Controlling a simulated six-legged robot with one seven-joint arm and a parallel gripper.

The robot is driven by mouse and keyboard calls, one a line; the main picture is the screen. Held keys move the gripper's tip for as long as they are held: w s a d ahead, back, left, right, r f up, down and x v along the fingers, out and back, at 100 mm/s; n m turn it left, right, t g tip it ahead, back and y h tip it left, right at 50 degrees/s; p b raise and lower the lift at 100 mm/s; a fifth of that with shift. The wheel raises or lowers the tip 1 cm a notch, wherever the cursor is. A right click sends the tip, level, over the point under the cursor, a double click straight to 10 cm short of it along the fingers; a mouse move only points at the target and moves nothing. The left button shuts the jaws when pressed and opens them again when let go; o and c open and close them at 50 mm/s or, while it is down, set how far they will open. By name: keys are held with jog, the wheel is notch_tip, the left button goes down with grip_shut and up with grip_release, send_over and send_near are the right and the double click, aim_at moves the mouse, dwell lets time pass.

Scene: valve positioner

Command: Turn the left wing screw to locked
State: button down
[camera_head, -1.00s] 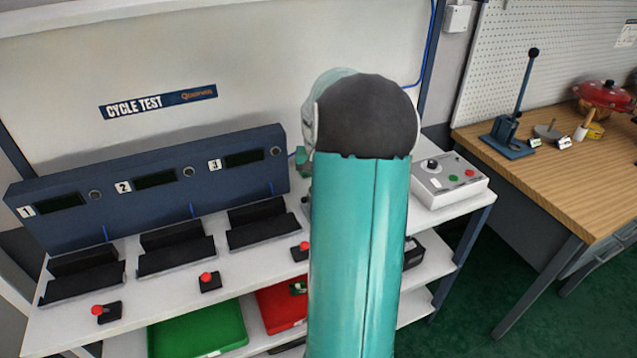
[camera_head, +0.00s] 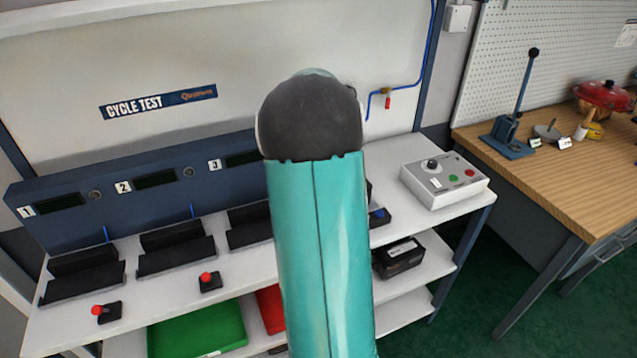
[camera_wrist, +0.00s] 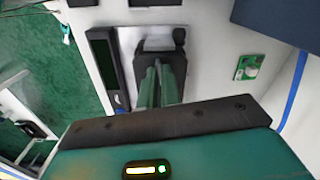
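My gripper (camera_wrist: 160,82) shows in the wrist view as two green fingers side by side with a narrow dark gap. They reach toward a dark block (camera_wrist: 160,45) with a round dark knob at its right, standing on a pale surface. I cannot tell whether the fingers touch the block or hold anything. No wing screw can be made out in either view. In the head view my arm hides the gripper and part of the white bench.
The white bench (camera_head: 235,290) bears a dark blue cycle test unit (camera_head: 75,215), black cradles and red-knobbed switches (camera_head: 208,281). A white control box (camera_head: 444,183) stands at its right end. A small green board (camera_wrist: 247,67) and blue cable (camera_wrist: 292,90) are right in the wrist view.

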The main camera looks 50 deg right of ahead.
jog(key=shift+m, duration=1.2)
jog(key=c, duration=1.6)
grip_release()
notch_tip(320, 180, up, 14)
jog(key=shift+f, duration=0.1)
